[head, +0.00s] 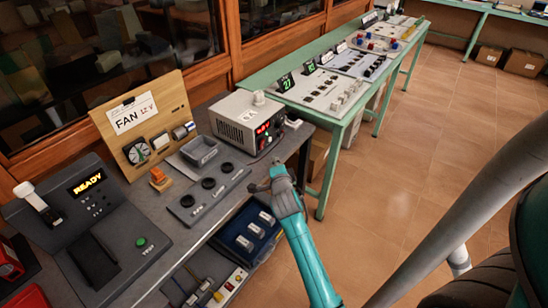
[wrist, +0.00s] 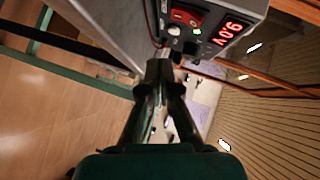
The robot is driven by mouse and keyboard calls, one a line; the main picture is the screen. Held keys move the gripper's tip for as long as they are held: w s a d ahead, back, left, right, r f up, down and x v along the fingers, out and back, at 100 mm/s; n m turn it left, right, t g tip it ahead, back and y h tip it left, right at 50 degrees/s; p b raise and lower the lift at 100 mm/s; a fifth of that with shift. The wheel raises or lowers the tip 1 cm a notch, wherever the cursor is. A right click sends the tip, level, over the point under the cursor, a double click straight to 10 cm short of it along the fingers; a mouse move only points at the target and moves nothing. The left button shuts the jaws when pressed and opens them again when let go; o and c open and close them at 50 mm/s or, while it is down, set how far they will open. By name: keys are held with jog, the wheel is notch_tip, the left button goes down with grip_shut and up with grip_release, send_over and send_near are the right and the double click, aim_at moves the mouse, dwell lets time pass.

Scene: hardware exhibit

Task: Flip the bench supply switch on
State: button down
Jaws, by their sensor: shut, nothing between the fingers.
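The bench supply (head: 236,118) is a light grey metal box with vents, standing at the right end of the grey bench. Its front panel has a display (head: 263,129) with lit red digits, which also shows in the wrist view (wrist: 229,32). In the wrist view a red rocker switch (wrist: 186,17) sits beside the display, with a white round part and dark knobs below it. I cannot tell which way the rocker is tipped. My gripper (head: 262,184) is shut and empty, in front of and below the panel. In the wrist view its fingertips (wrist: 160,70) point toward the panel, apart from the rocker.
A FAN 12 V board (head: 150,118), a grey tray (head: 199,151) and a panel with dark round knobs (head: 209,184) stand left of the supply. A blue bin (head: 247,228) sits below the bench. A green table (head: 340,120) stands behind.

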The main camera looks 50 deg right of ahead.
jog(key=f+v, duration=0.1)
jog(key=v, duration=0.5)
jog(key=shift+s, duration=0.25)
jog(key=shift+a+f, duration=0.1)
jog(key=shift+a, duration=0.05)
jog(key=s+a+f+n+t+y, duration=0.1)
jog(key=s+a+f+n+y, duration=0.1)
jog(key=s+a+n, duration=0.35)
jog(key=s+a+f+n+t+y, duration=0.1)
jog(key=s+a+f+n+y, duration=0.15)
jog(key=a, duration=0.65)
jog(key=s+a+f+n+t+y, duration=0.1)
jog(key=s+a+n+y, duration=0.1)
jog(key=s+a+n, duration=0.4)
jog(key=s+a+r+n+y, duration=0.1)
jog(key=s+a+r+n, duration=0.2)
jog(key=s, duration=0.3)
jog(key=s+a+r+n+t+y, duration=0.1)
jog(key=s+a+r+n+y, duration=0.1)
jog(key=s+a+r+n, duration=0.1)
jog(key=s+a+r+n+y, duration=0.1)
jog(key=s+a+n, duration=0.3)
jog(key=s, duration=0.5)
jog(key=shift+s+a+r+y, duration=0.15)
jog(key=shift+a+r+y, duration=0.2)
jog(key=shift+a+r, duration=0.7)
